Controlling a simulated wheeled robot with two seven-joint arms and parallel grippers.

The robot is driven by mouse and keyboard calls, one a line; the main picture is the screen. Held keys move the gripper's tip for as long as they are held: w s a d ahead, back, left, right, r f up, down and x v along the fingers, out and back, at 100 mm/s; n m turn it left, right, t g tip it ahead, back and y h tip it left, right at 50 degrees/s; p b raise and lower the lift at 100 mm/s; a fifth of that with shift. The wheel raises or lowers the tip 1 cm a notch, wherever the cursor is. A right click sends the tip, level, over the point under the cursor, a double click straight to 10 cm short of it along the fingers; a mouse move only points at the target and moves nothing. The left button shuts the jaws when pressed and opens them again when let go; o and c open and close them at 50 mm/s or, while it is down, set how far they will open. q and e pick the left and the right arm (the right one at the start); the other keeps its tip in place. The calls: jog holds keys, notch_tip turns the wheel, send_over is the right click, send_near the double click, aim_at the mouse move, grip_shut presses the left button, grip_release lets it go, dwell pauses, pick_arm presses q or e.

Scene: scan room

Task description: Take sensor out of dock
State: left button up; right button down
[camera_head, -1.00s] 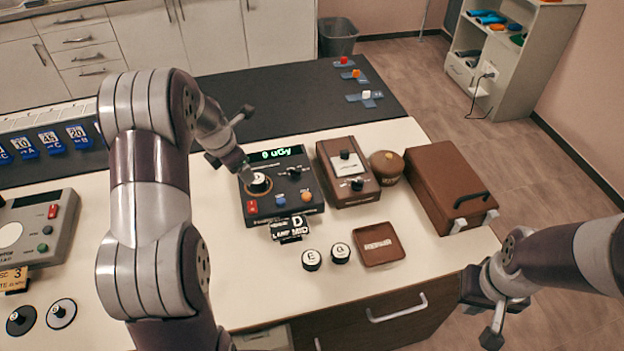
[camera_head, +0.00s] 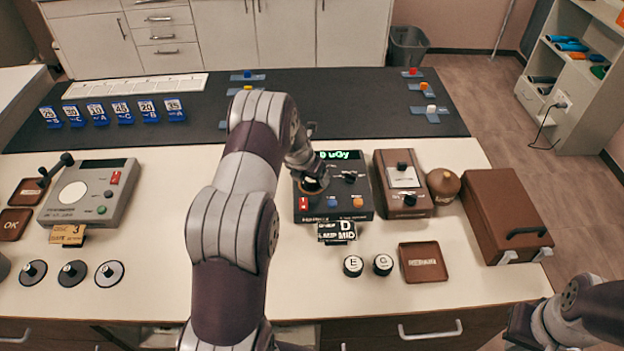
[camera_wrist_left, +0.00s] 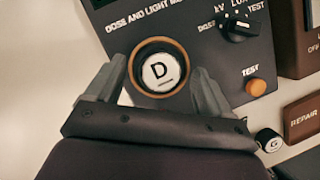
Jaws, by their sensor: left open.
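The sensor, a round white-topped plug marked D (camera_wrist_left: 160,72), sits in the orange-ringed dock (camera_wrist_left: 137,52) of the dark dose and light meter (camera_head: 357,203). My left gripper (camera_wrist_left: 160,66) is open, with one finger on each side of the dock and sensor. I cannot tell whether the fingers touch the sensor. In the head view my left gripper (camera_head: 310,184) is at the dock and mostly covers the sensor. My right gripper (camera_head: 520,330) is at the lower right, cut by the frame's bottom edge, and its fingers are not clear.
Round plugs E (camera_head: 353,266) and G (camera_head: 383,264) stand in front of the meter, beside a brown REPAIR tray (camera_head: 423,263). A card marked D (camera_head: 337,232) lies at its front edge. A brown meter (camera_head: 402,186) and brown case (camera_head: 507,215) are to the right.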

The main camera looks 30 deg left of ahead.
pick_arm(q)
jog(key=shift+w+f, duration=0.1)
jog(key=shift+f, duration=0.05)
jog(key=c, duration=1.2)
